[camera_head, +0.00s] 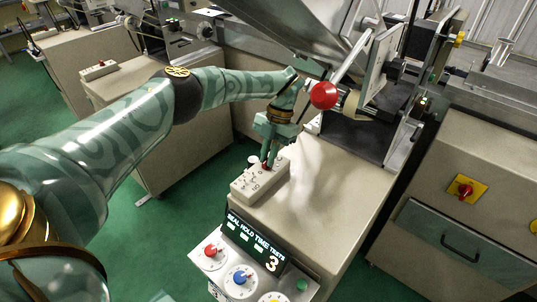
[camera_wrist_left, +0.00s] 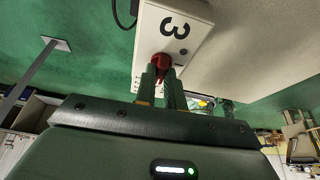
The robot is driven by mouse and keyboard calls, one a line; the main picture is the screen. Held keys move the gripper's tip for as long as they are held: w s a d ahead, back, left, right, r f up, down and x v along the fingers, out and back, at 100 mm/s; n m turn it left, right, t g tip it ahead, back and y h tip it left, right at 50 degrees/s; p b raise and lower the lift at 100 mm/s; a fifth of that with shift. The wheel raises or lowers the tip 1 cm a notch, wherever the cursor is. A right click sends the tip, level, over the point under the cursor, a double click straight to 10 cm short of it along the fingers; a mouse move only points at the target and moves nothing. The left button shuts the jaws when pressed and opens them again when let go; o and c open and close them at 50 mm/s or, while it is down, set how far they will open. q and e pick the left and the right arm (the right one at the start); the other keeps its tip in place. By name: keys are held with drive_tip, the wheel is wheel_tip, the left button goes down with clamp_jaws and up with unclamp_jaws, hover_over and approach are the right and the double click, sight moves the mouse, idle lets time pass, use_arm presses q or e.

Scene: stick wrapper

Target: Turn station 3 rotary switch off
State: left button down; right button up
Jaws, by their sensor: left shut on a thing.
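The switch's exact angle is hard to tell. My right gripper is not in view.
A panel with a red knob (camera_head: 211,251), a blue knob (camera_head: 239,277) and a "3" display (camera_head: 258,244) stands in front. A red ball handle (camera_head: 324,95) is close to my left wrist. A yellow-backed red switch (camera_head: 464,189) is on the right cabinet.

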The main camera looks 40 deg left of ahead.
use_arm(q)
drive_tip(key=c, duration=1.5)
unclamp_jaws()
drive_tip(key=b+v, duration=0.1)
drive_tip(key=v, duration=1.1)
drive_tip(key=shift+b, duration=0.3)
